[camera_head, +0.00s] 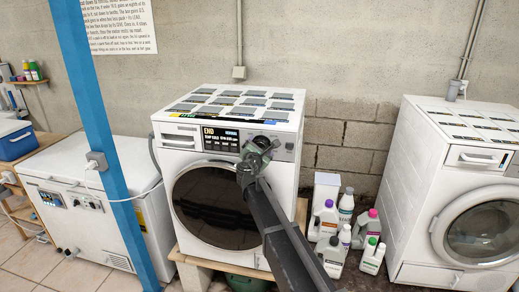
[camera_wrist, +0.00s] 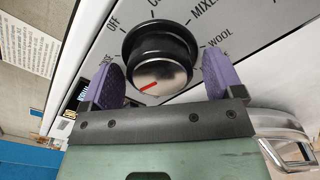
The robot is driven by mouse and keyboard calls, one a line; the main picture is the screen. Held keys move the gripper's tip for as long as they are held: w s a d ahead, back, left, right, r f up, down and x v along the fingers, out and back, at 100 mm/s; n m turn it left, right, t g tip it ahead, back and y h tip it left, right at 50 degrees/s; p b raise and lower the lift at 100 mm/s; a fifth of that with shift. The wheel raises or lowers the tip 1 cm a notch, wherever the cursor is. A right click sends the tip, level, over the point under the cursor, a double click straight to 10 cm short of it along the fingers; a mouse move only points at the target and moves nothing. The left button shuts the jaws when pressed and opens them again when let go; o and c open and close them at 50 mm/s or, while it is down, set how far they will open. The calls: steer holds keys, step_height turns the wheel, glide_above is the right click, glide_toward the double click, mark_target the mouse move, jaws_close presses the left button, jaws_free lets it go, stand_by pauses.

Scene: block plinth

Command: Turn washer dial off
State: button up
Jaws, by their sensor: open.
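The washer dial (camera_wrist: 160,62) has a black rim and a silver face with a red mark. The mark points to the lower left in the wrist view. The printed word OFF (camera_wrist: 113,24) is at the dial's upper left, with WOOL at its right. My gripper (camera_wrist: 163,68) is open, with one purple finger on each side of the dial; I cannot tell whether they touch it.
Flat packs lie on the washer's top. Bottles (camera_head: 326,222) stand on the floor to its right, before another washer (camera_head: 405,170). A blue post (camera_head: 100,120) and a white chest (camera_head: 125,150) are to the left. A metal handle (camera_wrist: 285,125) shows at lower right in the wrist view.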

steer(key=shift+w, duration=0.1)
steer(key=shift+c, duration=0.4)
steer(key=c, duration=0.8)
steer(key=shift+c, duration=0.2)
steer(key=shift+m, duration=0.3)
steer(key=m, duration=0.3)
steer(key=shift+m, duration=0.3)
steer(key=m, duration=0.3)
steer(key=shift+r+m, duration=0.1)
steer(key=shift+m, duration=0.2)
steer(key=m, duration=0.4)
steer(key=shift+r, duration=0.1)
steer(key=shift+m, duration=2)
